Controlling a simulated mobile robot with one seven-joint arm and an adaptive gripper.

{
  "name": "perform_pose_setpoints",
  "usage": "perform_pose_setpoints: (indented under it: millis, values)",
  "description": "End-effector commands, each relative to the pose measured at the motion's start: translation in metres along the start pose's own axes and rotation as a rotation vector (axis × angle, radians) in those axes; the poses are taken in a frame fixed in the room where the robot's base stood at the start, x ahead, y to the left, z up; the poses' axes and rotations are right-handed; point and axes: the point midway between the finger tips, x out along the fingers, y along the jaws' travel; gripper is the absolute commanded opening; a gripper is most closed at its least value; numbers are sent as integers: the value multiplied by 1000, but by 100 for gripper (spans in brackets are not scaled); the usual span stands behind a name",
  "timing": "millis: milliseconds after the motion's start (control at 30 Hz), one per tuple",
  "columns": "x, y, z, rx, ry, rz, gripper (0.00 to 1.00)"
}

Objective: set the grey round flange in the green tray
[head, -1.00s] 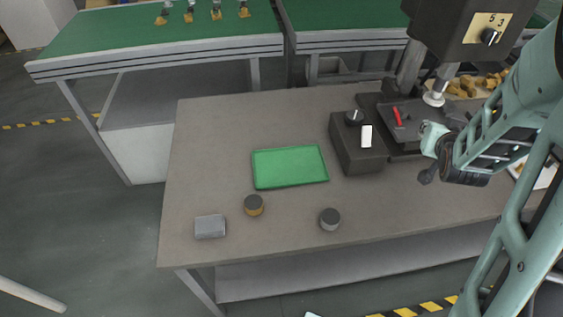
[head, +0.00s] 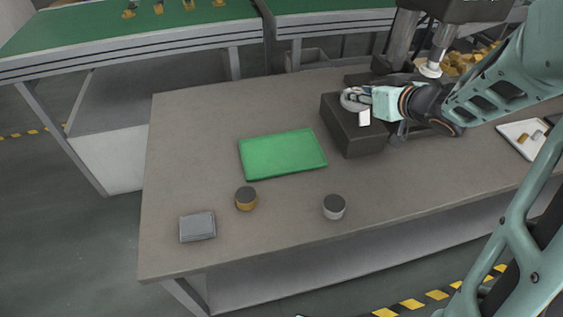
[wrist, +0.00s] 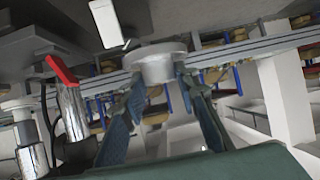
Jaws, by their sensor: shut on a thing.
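The grey round flange (wrist: 158,62) is between the blue-padded fingertips of my gripper (wrist: 158,78) in the wrist view. My gripper (head: 364,98) is shut on it. In the head view the flange (head: 351,101) is a pale round shape at the fingertips, partly hidden by them. It appears over the dark machine block; I cannot tell how high. The green tray (head: 283,155) lies flat and empty on the table, left of and nearer than the gripper.
A brass dark-topped cylinder (head: 246,198), a grey dark-topped cylinder (head: 334,206) and a grey box (head: 197,227) stand in front of the tray. The dark block (head: 355,138) with a white switch stands right of the tray. A white tray (head: 523,137) lies far right.

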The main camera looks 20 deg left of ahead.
Motion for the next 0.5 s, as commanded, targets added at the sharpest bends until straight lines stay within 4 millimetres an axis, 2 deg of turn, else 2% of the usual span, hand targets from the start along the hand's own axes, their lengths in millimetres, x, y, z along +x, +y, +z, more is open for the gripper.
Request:
perform_pose_setpoints:
  millis: [33,200,500]
  values:
    - [8,-7,13,-23,3,-38,0]
    - [14,-36,35,-97,1,-175,0]
    - [17,-60,52,-149,1,-271,0]
